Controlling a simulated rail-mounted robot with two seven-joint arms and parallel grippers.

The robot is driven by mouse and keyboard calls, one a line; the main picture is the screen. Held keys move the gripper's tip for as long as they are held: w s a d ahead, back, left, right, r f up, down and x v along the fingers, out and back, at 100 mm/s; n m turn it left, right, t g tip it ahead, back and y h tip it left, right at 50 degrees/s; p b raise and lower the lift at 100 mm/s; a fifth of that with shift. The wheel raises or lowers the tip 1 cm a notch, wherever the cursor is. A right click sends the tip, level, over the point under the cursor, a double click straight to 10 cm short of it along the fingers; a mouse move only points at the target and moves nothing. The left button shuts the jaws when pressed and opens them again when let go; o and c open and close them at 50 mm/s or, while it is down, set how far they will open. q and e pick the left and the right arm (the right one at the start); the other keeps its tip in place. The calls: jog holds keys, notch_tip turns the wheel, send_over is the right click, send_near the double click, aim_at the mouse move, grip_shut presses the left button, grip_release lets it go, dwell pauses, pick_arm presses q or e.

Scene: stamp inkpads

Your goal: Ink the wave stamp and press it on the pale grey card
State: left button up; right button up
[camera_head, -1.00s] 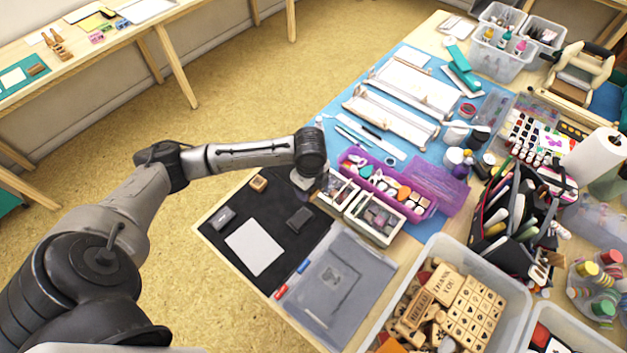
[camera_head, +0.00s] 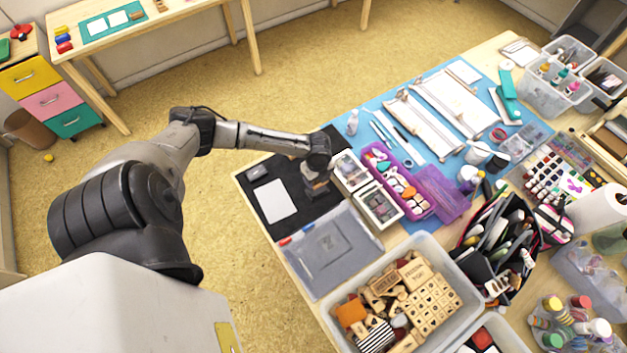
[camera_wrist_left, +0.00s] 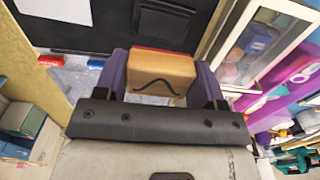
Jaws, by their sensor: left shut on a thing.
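My left gripper (camera_head: 318,184) is over the black mat (camera_head: 256,192). In the left wrist view the gripper (camera_wrist_left: 160,90) is shut on the wave stamp (camera_wrist_left: 158,72), a wooden block with a black wave line on its side and a thin red edge on top. A dark inkpad (camera_wrist_left: 165,20) lies on the mat just beyond the stamp; whether they touch I cannot tell. The pale grey card (camera_head: 277,201) lies flat on the mat, left of the gripper, and its edge shows in the left wrist view (camera_wrist_left: 58,10). My right gripper is not in view.
A small grey block (camera_head: 256,172) lies at the mat's left edge. White-framed boxes (camera_head: 378,207) stand close right of the gripper.

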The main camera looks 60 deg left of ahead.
aim_at(317, 183)
pick_arm(q)
jog(key=shift+w+a+m, duration=0.2)
jog(key=shift+a+m, duration=0.1)
jog(key=shift+a, duration=0.15)
jog(key=shift+f, duration=0.15)
jog(key=shift+d+f+b, duration=0.15)
jog(key=shift+f+b, duration=0.35)
jog(key=shift+b, duration=0.25)
notch_tip(317, 183, down, 4)
jog(key=b, duration=0.4)
jog(key=shift+f, duration=0.1)
jog(key=shift+f+b, duration=0.15)
jog(key=shift+b, duration=0.2)
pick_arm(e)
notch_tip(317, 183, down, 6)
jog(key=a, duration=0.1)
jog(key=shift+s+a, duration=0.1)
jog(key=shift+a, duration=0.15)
pick_arm(q)
jog(key=shift+f, duration=0.5)
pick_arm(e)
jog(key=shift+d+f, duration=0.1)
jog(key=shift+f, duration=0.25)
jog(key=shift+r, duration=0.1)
